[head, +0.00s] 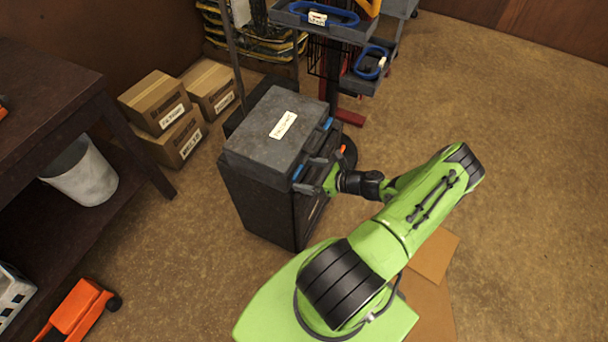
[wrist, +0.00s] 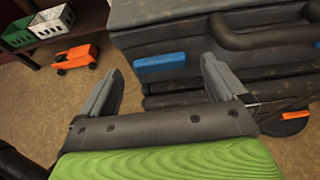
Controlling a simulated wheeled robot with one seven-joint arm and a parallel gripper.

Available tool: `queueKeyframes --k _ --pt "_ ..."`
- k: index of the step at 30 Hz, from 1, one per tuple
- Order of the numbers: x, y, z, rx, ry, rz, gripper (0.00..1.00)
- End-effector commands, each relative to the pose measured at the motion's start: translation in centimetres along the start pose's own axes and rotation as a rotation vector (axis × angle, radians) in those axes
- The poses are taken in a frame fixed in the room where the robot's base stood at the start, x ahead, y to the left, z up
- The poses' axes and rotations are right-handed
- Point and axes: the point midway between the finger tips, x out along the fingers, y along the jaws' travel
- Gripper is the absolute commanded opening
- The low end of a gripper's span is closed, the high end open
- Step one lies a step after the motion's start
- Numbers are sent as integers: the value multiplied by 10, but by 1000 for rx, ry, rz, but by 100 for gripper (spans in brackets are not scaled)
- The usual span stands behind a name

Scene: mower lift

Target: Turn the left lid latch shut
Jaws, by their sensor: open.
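The dark grey case (head: 262,130) stands on the floor with its lid down and a white label on top. Its left lid latch (head: 298,172) is a small blue piece on the front, near the left corner; in the wrist view the blue latch (wrist: 160,62) lies lengthwise along the lid's edge. My gripper (head: 314,180) is open at the case's front by this latch. In the wrist view the latch shows between the fingers of my gripper (wrist: 162,68), with no visible grip on it. A second blue latch (head: 327,123) is farther along the front.
A dark handle (wrist: 262,28) runs along the case front right of my fingers. Open floor (head: 500,130) lies to the right.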

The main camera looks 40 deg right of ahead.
Motion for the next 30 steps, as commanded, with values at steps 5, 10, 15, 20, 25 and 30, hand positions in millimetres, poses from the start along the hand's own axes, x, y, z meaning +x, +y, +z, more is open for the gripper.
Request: queueKeyframes --k 5,10,15,20,25,30 --pt "18 0 0 0 -1 1 98" --pt "18 0 0 0 0 0 98" --pt "18 0 0 0 0 0 83" --pt "18 0 0 0 0 0 58" --pt "18 0 0 -1 0 0 42" --pt "18 0 0 -18 0 -7 42"
